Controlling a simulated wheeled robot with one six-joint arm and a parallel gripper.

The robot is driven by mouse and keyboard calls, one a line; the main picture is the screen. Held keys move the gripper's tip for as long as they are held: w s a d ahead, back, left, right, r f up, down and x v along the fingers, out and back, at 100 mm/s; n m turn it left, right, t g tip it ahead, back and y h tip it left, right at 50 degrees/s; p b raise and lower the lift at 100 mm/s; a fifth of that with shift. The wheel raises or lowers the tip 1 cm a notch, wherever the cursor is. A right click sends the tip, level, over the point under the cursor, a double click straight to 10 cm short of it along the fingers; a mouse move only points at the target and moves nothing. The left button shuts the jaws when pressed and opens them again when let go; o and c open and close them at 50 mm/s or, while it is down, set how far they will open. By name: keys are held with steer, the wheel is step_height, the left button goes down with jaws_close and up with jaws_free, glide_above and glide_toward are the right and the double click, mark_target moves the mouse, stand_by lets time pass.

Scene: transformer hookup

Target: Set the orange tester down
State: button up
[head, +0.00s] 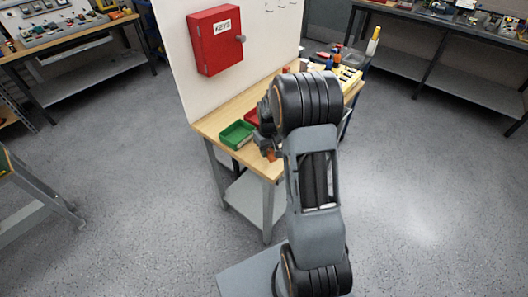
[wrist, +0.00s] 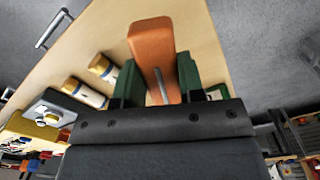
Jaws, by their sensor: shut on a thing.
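The orange tester (wrist: 152,45) is held between the two green fingers of my gripper (wrist: 158,82) in the wrist view. Its rounded end sticks out past the fingertips, over the pale wooden bench top (wrist: 205,45). In the head view a small orange part of the tester (head: 271,155) shows below my gripper (head: 264,143), near the front edge of the wooden bench (head: 213,127). My arm hides most of it there. I cannot tell whether the tester touches the bench top.
A green bin (head: 236,135) and a red bin (head: 251,117) stand on the bench, left of my gripper. A red key box (head: 215,41) hangs on the white panel behind. In the wrist view, yellow-and-white cylinders (wrist: 85,92) lie left of the fingers.

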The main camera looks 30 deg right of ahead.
steer(key=shift+w+a, duration=0.25)
steer(key=shift+w, duration=0.25)
steer(key=shift+w+a, duration=0.2)
steer(key=shift+w, duration=0.3)
step_height(320, 180, down, 4)
steer(key=shift+s+r+b, duration=0.1)
steer(key=shift+r+b, duration=0.05)
steer(key=shift+b, duration=1)
jaws_close()
steer(key=shift+s, duration=0.1)
steer(key=o, duration=0.6)
jaws_free()
steer(key=shift+c, duration=0.2)
steer(key=shift+o, duration=1.8)
steer(key=shift+w+r, duration=0.1)
steer(key=shift+w, duration=0.1)
